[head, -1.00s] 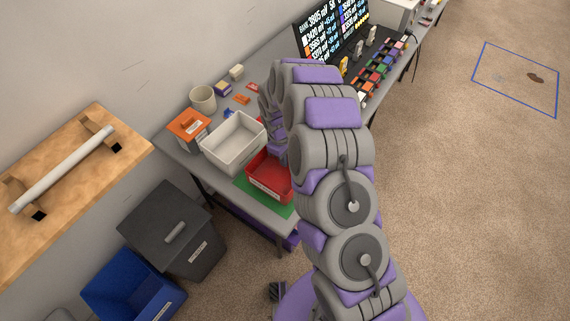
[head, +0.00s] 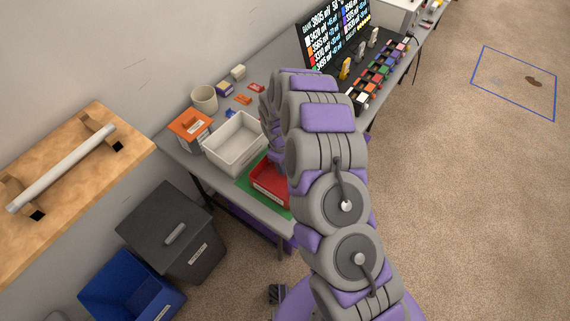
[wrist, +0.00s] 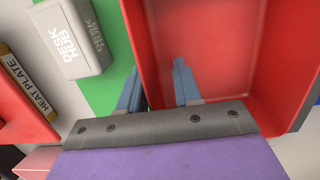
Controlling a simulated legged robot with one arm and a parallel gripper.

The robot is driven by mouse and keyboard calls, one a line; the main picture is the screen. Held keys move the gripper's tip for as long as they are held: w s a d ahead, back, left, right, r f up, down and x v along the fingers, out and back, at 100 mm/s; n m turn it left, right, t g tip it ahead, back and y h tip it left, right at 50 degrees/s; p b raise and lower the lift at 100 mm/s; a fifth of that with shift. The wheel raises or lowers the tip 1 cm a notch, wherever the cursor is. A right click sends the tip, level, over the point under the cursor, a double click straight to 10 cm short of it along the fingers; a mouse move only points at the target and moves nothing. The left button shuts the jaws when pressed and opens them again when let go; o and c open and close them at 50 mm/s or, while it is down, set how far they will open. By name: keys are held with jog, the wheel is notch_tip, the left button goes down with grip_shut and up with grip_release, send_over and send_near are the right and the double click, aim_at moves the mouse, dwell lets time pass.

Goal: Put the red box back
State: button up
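The red box (head: 268,184) is an open tray with a white label on its front. It sits over the green mat (head: 248,183) at the near end of the desk, partly hidden behind my arm. In the wrist view the red box (wrist: 230,45) fills the right side. My gripper (wrist: 157,66) straddles its left wall. One finger is outside over the green mat (wrist: 110,70), and the other is inside the box. The fingers are spread, with a gap between the inner finger and the wall. In the head view my arm hides the fingers.
A white open bin (head: 236,143) stands left of the red box, with an orange-topped container (head: 188,125) and a beige cup (head: 204,97) beyond. A dark lidded bin (head: 170,230) stands on the floor.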

jog(key=shift+d+r, duration=0.1)
jog(key=shift+d, duration=0.25)
jog(key=shift+d+r, duration=0.1)
jog(key=shift+r, duration=0.1)
jog(key=s+r+m+p, duration=0.1)
jog(key=s+r, duration=0.1)
jog(key=r, duration=0.8)
jog(key=s+r+m+p, duration=0.1)
jog(key=s+r+p, duration=0.15)
jog(key=r, duration=0.85)
jog(key=s+d+r+m+y, duration=0.15)
jog(key=s+d+r, duration=0.25)
jog(key=s+r, duration=0.45)
jog(key=s+d+r+m+h, duration=0.1)
jog(key=s+d+r+m, duration=0.3)
jog(key=s, duration=0.8)
jog(key=s+d+r+m, duration=0.1)
jog(key=s+d+m, duration=0.1)
jog(key=s, duration=1.1)
jog(key=shift+d+r+m+g+y+b, duration=0.3)
jog(key=shift+d+r+m+g+y, duration=0.05)
jog(key=shift+d+r+m+g, duration=0.1)
